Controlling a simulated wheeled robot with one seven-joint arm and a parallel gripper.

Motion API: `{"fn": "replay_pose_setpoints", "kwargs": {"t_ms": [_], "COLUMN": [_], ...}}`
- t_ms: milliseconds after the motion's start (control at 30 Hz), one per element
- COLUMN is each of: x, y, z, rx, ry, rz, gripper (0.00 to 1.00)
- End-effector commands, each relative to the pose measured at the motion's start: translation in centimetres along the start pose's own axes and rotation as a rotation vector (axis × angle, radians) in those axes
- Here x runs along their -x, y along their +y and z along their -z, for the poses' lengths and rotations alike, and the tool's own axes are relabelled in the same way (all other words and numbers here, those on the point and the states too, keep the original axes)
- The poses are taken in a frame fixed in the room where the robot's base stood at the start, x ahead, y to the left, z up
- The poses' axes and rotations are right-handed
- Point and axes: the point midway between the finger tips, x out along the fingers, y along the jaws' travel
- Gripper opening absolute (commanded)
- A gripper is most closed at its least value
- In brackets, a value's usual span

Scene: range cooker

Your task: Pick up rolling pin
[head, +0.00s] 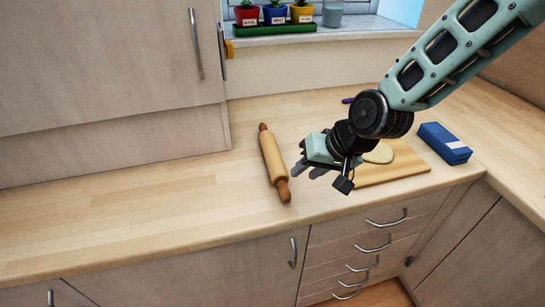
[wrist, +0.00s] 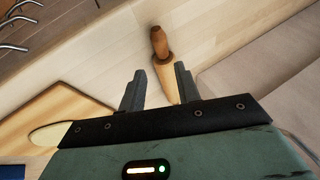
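The wooden rolling pin (head: 272,160) lies on the countertop in the head view, pointing from the back toward the front edge, with a darker handle at each end. My gripper (head: 301,171) is just right of its near half, apart from it in the picture. In the wrist view the rolling pin (wrist: 164,62) shows beyond my gripper (wrist: 158,85). One handle and part of the body appear between and past the two fingers, and the rest is hidden behind the right finger and gripper body. The fingers are spread apart with nothing held between them.
A wooden board (head: 398,171) with flat dough (head: 379,154) lies right of the rolling pin, partly behind my gripper. Cabinets (head: 110,60) stand behind on the left. The left counter (head: 110,210) is clear.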

Motion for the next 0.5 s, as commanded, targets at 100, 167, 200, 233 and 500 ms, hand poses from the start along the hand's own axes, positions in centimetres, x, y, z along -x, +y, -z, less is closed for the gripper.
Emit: {"fn": "replay_pose_setpoints", "kwargs": {"t_ms": [100,167,200,233,500], "x": [-2.3,-3.0,-3.4,-3.6,-5.2], "y": [-0.1,-0.1,-0.1,-0.1,-0.2], "z": [-0.1,-0.1,0.0,0.0,0.1], "rx": [0.001,-0.001,-0.001,-0.001,-0.001], "ry": [-0.004,-0.004,-0.002,-0.002,-0.002], "rz": [0.0,0.001,0.001,0.001,0.0], "gripper": [0.33,0.33,0.33,0.33,0.33]}}
